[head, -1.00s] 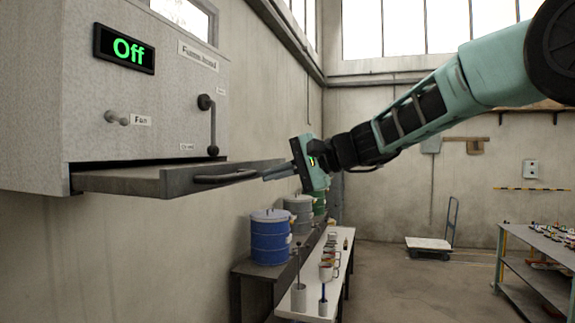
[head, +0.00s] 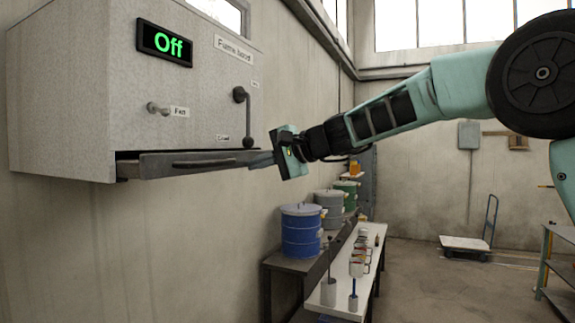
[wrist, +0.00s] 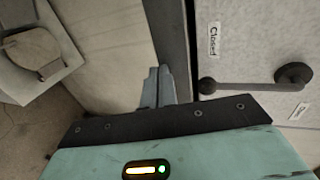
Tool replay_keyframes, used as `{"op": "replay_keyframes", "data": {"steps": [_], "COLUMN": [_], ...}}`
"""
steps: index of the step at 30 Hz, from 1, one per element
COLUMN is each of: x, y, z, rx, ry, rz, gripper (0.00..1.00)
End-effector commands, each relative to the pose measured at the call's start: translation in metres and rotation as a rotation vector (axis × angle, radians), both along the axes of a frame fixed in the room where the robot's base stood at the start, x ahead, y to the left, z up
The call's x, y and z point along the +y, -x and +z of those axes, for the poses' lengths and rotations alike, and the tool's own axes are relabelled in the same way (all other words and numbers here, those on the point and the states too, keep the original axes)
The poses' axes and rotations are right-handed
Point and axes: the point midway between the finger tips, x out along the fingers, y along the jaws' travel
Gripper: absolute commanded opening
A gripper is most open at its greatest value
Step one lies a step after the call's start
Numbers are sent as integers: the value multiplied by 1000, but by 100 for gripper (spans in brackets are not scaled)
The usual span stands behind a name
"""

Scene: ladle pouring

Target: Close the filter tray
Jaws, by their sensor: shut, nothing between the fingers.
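The grey filter tray (head: 155,169) sticks out a little from the slot at the bottom of the fume hood (head: 75,85). A dark bar handle (head: 205,162) runs along its front. My gripper (head: 260,160) is at the right end of the tray front, with its fingers shut and empty. In the wrist view, the shut fingertips (wrist: 159,85) lie against or very near the dark tray front (wrist: 172,35). The exact contact cannot be told.
The hood face carries an "Off" display (head: 165,43), a fan knob (head: 157,108) and a lever (head: 245,115) just above the tray. Below stand blue (head: 300,235), grey and green drums and a narrow bench (head: 340,290) with small items.

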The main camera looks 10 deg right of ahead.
Motion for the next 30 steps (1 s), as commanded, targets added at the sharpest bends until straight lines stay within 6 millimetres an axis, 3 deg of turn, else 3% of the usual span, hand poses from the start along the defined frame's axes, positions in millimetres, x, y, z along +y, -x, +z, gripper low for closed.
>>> {"op": "replay_keyframes", "data": {"steps": [3,10,30], "x": [23,47,54], "y": [-17,-35,-38], "z": [2,1,1], "rx": [1,1,-2], "ry": [1,0,-3], "rz": [1,0,0], "gripper": [0,0,0]}}
